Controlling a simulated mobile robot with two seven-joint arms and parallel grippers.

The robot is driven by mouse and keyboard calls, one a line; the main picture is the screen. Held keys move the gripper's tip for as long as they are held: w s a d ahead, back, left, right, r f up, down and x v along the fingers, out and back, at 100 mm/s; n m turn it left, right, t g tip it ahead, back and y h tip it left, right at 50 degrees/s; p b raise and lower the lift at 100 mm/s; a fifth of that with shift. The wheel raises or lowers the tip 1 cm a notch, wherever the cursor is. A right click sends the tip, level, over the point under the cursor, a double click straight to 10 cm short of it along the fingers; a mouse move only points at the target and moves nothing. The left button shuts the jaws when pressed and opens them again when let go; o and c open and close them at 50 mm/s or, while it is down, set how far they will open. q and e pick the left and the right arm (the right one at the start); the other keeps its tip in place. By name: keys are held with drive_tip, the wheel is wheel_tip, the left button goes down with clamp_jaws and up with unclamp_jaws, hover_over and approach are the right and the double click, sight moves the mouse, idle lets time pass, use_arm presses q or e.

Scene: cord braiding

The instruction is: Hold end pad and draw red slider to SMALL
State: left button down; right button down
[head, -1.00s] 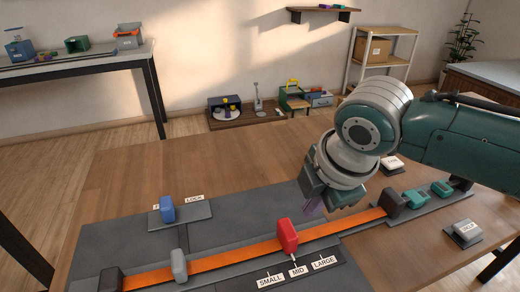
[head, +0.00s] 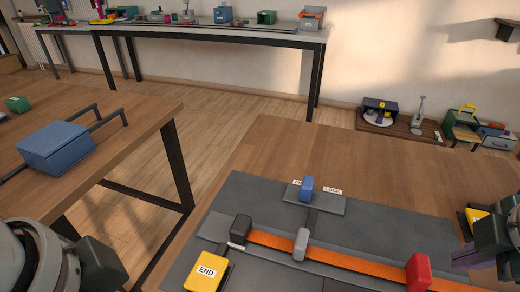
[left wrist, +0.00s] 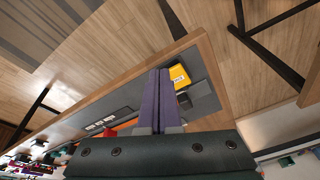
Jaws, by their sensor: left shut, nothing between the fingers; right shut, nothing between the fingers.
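The yellow END pad (head: 207,272) lies at the left end of the dark board (head: 245,195); it also shows in the left wrist view (left wrist: 180,76). The red slider (head: 418,272) stands on the orange strip (head: 340,258) near the bottom right. My right gripper (head: 468,257), partly cut off at the right edge, is shut, right of the red slider and apart from it. My left gripper (left wrist: 156,98) is shut and empty in the left wrist view, its purple fingers pointing towards the pad's side. The SMALL label is not readable now.
A grey slider (head: 301,245) and a black block (head: 240,229) sit along the strip. A blue knob (head: 306,188) stands behind, beside the LOCK label (head: 332,190). Another table holds a blue box (head: 58,148) at left. A floor gap separates the tables.

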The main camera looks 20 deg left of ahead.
use_arm(q)
drive_tip(key=w+d+f+m+g, duration=0.1)
drive_tip(key=w+f+m, duration=0.1)
drive_tip(key=w+m, duration=0.5)
drive_tip(key=m+g, duration=0.2)
drive_tip(key=m, duration=0.4)
approach(207, 272)
drive_tip(key=shift+s+d+f, duration=0.1)
drive_tip(key=shift+f, duration=3)
drive_tip(key=shift+f, duration=0.9)
use_arm(e)
drive_tip(key=shift+f, duration=2.75)
